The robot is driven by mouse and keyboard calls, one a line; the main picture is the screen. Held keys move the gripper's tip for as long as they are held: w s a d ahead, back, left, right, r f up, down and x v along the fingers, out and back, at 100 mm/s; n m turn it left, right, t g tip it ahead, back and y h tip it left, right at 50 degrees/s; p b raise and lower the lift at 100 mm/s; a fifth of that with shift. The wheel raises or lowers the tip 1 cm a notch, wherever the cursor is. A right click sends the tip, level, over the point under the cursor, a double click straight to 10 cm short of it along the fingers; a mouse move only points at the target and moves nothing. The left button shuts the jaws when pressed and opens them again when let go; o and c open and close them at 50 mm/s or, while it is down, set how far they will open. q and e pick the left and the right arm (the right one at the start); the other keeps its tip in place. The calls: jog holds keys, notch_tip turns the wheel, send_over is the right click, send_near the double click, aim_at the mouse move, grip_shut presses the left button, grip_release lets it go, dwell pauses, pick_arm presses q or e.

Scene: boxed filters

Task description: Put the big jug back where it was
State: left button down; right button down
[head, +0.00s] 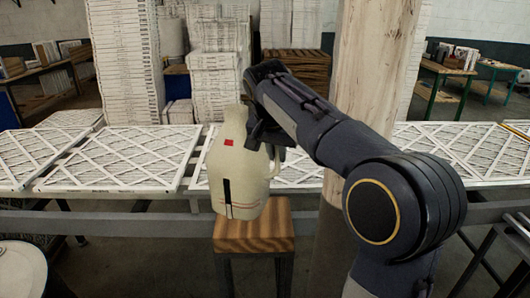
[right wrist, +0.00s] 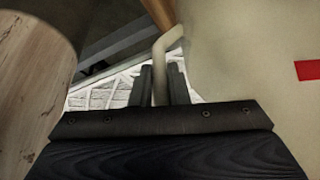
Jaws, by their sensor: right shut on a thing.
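The big jug (head: 238,170) is cream-coloured, with a red square and a black vertical stripe on its side. It is upright at or just above the wooden stool (head: 255,232); I cannot tell whether its base touches the seat. My right gripper (head: 268,135) reaches the jug from the right in the head view and hides part of its upper right side. In the right wrist view the gripper (right wrist: 160,88) is shut on the jug's handle (right wrist: 161,60), with the jug's body (right wrist: 250,60) beside it. My left gripper is not in view.
A wooden post (head: 358,90) stands close to the right of the jug, behind my right arm. Lattice-faced filters (head: 110,160) lie on a long rack behind the stool. Tall filter stacks (head: 125,60) stand farther back. A round pale object (head: 20,272) is at the lower left.

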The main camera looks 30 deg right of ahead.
jog(key=w+d+f+p, duration=0.1)
jog(key=d+f, duration=0.2)
jog(key=f, duration=0.1)
jog(key=w+d+f+p, duration=0.1)
jog(key=w+d+f, duration=0.1)
jog(key=f, duration=0.3)
jog(key=shift+w+d+f, duration=0.25)
jog(key=shift+d+f, duration=0.05)
jog(key=shift+d, duration=0.15)
jog(key=c, duration=1.8)
grip_release()
jog(key=shift+s+f, duration=0.1)
jog(key=shift+f, duration=0.15)
jog(key=o, duration=0.4)
jog(key=shift+r, duration=0.1)
